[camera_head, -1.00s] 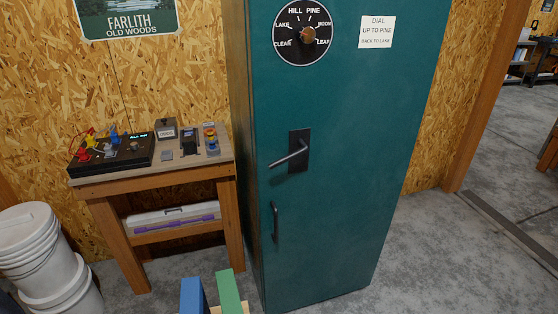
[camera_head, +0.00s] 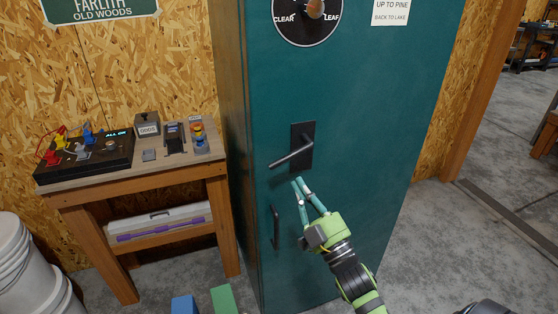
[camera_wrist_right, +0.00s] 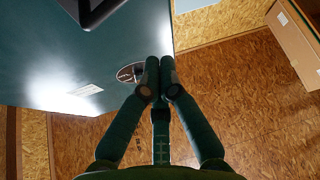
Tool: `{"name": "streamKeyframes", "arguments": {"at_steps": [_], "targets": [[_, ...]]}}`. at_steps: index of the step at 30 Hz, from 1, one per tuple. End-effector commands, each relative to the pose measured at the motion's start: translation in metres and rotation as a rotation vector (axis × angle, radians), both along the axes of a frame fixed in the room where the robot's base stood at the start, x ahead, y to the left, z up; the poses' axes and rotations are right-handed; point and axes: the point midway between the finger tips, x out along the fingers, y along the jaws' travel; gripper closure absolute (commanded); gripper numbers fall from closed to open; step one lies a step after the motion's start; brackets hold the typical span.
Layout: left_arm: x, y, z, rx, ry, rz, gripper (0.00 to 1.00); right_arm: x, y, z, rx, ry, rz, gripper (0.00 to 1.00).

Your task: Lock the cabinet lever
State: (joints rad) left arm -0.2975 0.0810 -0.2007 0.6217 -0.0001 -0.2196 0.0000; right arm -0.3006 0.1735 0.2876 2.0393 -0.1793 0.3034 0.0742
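The teal cabinet (camera_head: 350,100) stands in the middle of the head view. Its lever (camera_head: 290,157) is a dark grey bar on a black plate (camera_head: 304,136), pointing left and slightly down. My right gripper (camera_head: 297,181) is just below the lever in the picture, fingertips together and apparently empty. In the wrist view its fingertips (camera_wrist_right: 160,62) also meet, with the cabinet (camera_wrist_right: 60,60) behind and to the left. A dark part at that view's top edge may be the lever's plate. Contact with the lever cannot be made out. My left gripper is not in view.
A vertical handle (camera_head: 275,227) sits below the lever. A wooden bench (camera_head: 135,183) with a switch panel (camera_head: 85,155) stands left. White buckets (camera_head: 20,265) are at lower left. Floor right of the cabinet is clear.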

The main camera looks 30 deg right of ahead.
Motion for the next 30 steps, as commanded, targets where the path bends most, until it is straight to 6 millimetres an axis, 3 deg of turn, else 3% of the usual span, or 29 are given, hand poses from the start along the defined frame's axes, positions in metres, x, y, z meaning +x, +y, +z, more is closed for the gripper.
{"name": "streamKeyframes", "arguments": {"at_steps": [14,28,29,30], "targets": [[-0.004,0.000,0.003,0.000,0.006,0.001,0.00,0.005,0.000,0.009,-0.004,-0.012,0.001,1.00],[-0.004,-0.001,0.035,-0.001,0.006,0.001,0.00,0.085,-0.003,0.055,-0.005,-0.012,0.000,1.00],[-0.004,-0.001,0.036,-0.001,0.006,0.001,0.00,0.090,-0.003,0.057,-0.005,-0.011,0.000,1.00],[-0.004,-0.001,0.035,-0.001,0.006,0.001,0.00,0.090,-0.006,0.044,-0.002,-0.001,-0.002,1.00]]}}
